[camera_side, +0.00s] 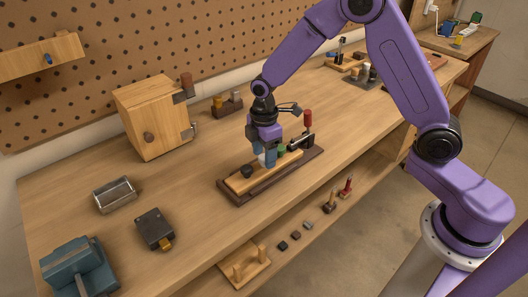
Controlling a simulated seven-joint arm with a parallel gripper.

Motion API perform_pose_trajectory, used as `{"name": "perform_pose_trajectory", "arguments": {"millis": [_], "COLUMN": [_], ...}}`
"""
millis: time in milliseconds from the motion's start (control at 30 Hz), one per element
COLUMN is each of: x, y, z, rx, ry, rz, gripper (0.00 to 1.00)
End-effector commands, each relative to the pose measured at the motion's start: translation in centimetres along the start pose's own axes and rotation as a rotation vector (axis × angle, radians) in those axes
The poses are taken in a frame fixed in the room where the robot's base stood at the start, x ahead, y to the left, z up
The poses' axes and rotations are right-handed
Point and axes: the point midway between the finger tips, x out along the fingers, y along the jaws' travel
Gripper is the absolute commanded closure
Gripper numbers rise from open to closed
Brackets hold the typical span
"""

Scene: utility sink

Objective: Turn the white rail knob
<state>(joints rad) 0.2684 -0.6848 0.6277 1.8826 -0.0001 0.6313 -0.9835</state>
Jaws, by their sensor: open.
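A light wooden rail (240,185) lies on a dark base (228,190) on the workbench. A black knob (247,171) sits toward its left end and a green knob (282,149) farther right. Between them a small part of a white knob (261,157) shows, mostly hidden by my gripper. My gripper (266,162) points down over the middle of the rail with its blue fingertips at the white knob. It is open, with the white knob at or between the fingers. I cannot tell whether the fingers touch it.
A red-handled black clamp (306,130) stands at the rail's right end, close to my gripper. A wooden box (150,118) stands behind left. A metal tray (114,194), a dark block (155,229) and a teal vise (78,266) lie at left. Bench space in front of the rail is clear.

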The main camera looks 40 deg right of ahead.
Motion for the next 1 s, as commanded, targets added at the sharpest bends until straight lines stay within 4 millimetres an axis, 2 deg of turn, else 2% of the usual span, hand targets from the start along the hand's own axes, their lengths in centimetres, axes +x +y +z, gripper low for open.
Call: {"name": "perform_pose_trajectory", "arguments": {"millis": [200, 233, 300, 400, 733, 1000], "x": [0.02, 0.02, 0.01, 0.0, -0.01, -0.02], "y": [0.0, 0.0, 0.0, 0.0, 0.0, -0.01], "z": [0.01, 0.01, 0.01, 0.01, 0.0, 0.0], "rx": [0.0, 0.0, 0.0, 0.0, 0.036, 0.193], "ry": [0.0, 0.0, 0.0, 0.0, 0.0, 0.0], "rz": [0.0, 0.0, 0.0, 0.0, 0.0, 0.0], "gripper": [0.43, 0.49, 0.72, 0.99, 0.99, 0.99]}}
